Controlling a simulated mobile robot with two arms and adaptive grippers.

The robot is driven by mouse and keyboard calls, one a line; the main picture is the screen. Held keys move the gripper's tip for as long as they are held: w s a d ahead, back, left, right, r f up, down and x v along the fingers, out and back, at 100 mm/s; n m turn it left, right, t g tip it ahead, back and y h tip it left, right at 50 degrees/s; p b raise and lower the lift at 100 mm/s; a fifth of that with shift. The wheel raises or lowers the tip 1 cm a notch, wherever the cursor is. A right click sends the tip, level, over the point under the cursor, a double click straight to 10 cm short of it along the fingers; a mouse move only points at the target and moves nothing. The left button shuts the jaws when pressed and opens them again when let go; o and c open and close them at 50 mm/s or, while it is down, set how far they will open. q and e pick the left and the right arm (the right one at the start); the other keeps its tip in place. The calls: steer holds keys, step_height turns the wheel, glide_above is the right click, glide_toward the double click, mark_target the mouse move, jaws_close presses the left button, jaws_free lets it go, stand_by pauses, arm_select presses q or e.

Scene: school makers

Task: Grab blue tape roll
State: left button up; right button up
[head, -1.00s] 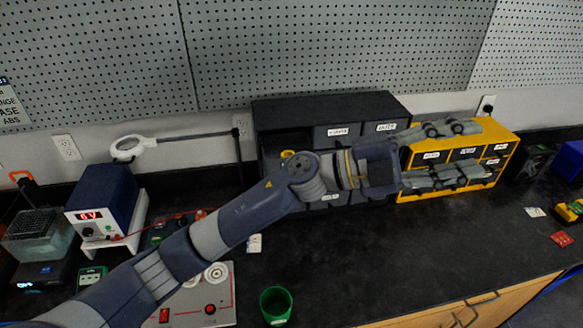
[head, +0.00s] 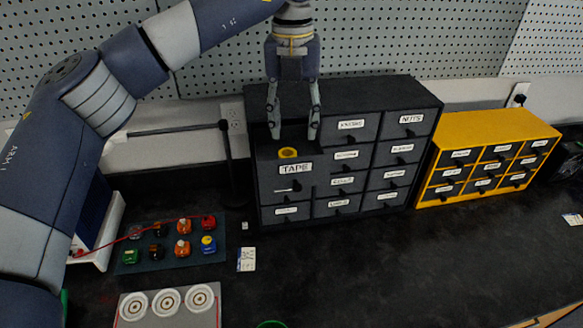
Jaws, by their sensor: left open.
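My left gripper (head: 294,132) points straight down with its two fingers apart and nothing between them. It hangs over the pulled-out drawer labelled TAPE (head: 270,183) at the left of the black drawer cabinet (head: 345,91). A yellow tape roll (head: 288,153) shows at the top of this drawer, just below the fingertips. I cannot make out a blue tape roll; the inside of the drawer is mostly hidden by its front and the fingers. My right gripper is not in view.
A yellow drawer cabinet (head: 490,126) stands to the right of the black one. A board with coloured knobs (head: 172,248) and a panel with white dials (head: 168,302) lie at the left front. The black bench top (head: 390,265) is clear at centre right.

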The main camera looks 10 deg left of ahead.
arm_select(q)
steer(key=f, duration=0.2)
steer(key=f+p, duration=0.1)
steer(key=f, duration=0.1)
steer(key=shift+s+a+f, duration=0.1)
steer(key=shift+s+a, duration=0.05)
steer(key=shift+a, duration=0.05)
steer(key=shift+f+p, duration=0.25)
steer(key=shift+p, duration=0.05)
steer(key=shift+f, duration=0.35)
step_height(320, 180, down, 4)
steer(key=shift+f+p, duration=0.25)
steer(key=shift+p, duration=0.65)
steer(key=shift+f, duration=0.25)
steer(key=c, duration=0.7)
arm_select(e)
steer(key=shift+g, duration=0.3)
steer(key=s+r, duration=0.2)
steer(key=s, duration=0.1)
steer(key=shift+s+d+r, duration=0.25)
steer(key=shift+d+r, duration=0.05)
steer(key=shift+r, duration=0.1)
